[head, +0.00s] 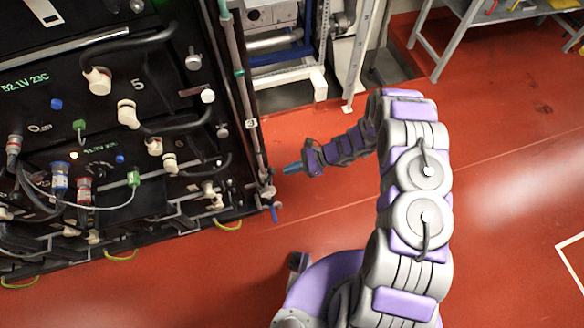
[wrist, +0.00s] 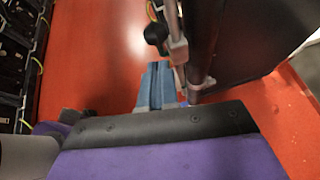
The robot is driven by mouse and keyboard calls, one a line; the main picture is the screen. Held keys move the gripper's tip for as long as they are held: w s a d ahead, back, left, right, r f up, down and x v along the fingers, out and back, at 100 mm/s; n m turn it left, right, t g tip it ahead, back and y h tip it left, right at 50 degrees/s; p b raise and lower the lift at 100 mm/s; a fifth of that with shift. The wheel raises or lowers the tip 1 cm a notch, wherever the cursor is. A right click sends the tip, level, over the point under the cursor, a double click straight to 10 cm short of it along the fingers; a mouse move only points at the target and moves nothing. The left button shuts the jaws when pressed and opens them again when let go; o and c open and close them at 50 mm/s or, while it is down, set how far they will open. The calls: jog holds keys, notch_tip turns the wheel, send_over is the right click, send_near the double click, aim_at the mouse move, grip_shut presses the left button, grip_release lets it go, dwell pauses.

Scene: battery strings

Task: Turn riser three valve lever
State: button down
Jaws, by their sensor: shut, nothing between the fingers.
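A grey riser pipe (head: 247,115) runs down the right edge of the black battery rack. Near its foot is a valve fitting (head: 267,190) with a small blue lever (head: 275,213) pointing down. No riser number is readable. My gripper (head: 290,168) is just right of the pipe and above the lever in the picture, its blue-grey fingers together and empty. In the wrist view, my gripper's fingers (wrist: 157,86) are beside the pipe's metal fitting (wrist: 178,50). I cannot tell whether the fingers touch the lever.
The battery rack (head: 110,180) with cables and connectors fills the left. A dark panel (wrist: 240,40) stands close to the right of my fingers in the wrist view. A grey bench (head: 480,25) stands at the back right. The red floor (head: 500,180) is clear on the right.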

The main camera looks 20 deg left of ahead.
aim_at(272, 173)
jog(key=s+a+r+t+h+p, duration=0.1)
jog(key=p, duration=0.1)
jog(key=a+r+h+p, duration=0.1)
jog(key=a+h+p, duration=0.1)
jog(key=shift+s+r+t, duration=0.35)
jog(key=shift+s+t, duration=0.05)
jog(key=shift+s+a+r+t+h+b, duration=0.15)
jog(key=shift+s+a+t+h, duration=0.15)
jog(key=shift+a+h, duration=0.2)
jog(key=shift+s+a+r+t+h+b, duration=0.15)
jog(key=shift+s+a+t+h, duration=0.1)
jog(key=shift+a+h, duration=0.2)
jog(key=shift+d+f, duration=0.1)
